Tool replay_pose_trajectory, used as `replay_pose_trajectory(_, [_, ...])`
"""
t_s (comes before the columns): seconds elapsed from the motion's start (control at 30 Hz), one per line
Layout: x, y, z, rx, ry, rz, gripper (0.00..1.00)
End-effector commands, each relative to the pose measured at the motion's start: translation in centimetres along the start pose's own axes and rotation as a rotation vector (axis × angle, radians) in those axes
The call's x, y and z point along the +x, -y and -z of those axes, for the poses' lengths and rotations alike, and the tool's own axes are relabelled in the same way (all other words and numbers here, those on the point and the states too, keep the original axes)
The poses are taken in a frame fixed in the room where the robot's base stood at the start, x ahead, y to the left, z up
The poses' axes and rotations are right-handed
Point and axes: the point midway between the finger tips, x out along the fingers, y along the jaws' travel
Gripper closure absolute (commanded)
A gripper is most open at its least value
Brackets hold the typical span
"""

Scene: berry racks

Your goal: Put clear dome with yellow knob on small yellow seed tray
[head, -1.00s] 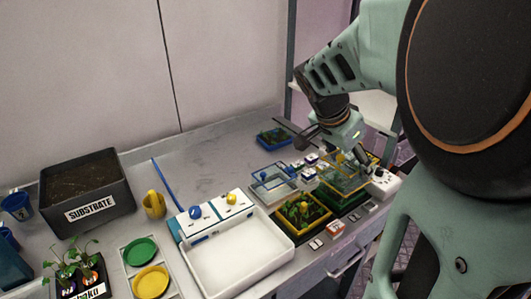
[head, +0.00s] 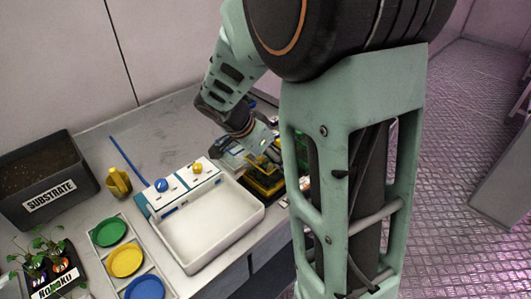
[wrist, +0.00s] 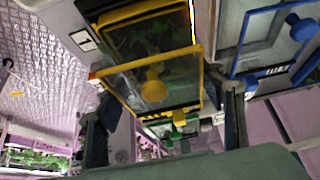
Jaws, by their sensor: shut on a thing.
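The clear dome with yellow edges and a yellow knob (wrist: 153,88) is in my gripper, between its two dark fingers in the wrist view (wrist: 165,120). In the head view my gripper (head: 260,155) is low over the tray row, and my arm hides much of the dome. The small yellow seed tray (head: 262,192) with green seedlings is partly covered under it. In the wrist view the tray's yellow rim (wrist: 140,12) shows behind the dome, which overlaps it off-centre. I cannot tell whether dome and tray touch.
A clear dome with a blue knob (wrist: 301,27) lies close beside the held dome. A white basin (head: 205,235) stands left of the tray.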

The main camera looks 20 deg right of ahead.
Motion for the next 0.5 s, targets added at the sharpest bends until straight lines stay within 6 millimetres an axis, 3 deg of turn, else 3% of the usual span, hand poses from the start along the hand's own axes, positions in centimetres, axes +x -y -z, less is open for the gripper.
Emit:
replay_pose_trajectory(0.33, [0.3,0.04,-0.14,0.0,-0.001,0.001,0.63])
replay_pose_trajectory(0.37, [0.26,0.03,-0.12,0.0,-0.001,0.001,0.37])
replay_pose_trajectory(0.5, [0.16,0.02,-0.07,0.0,0.0,0.001,0.21])
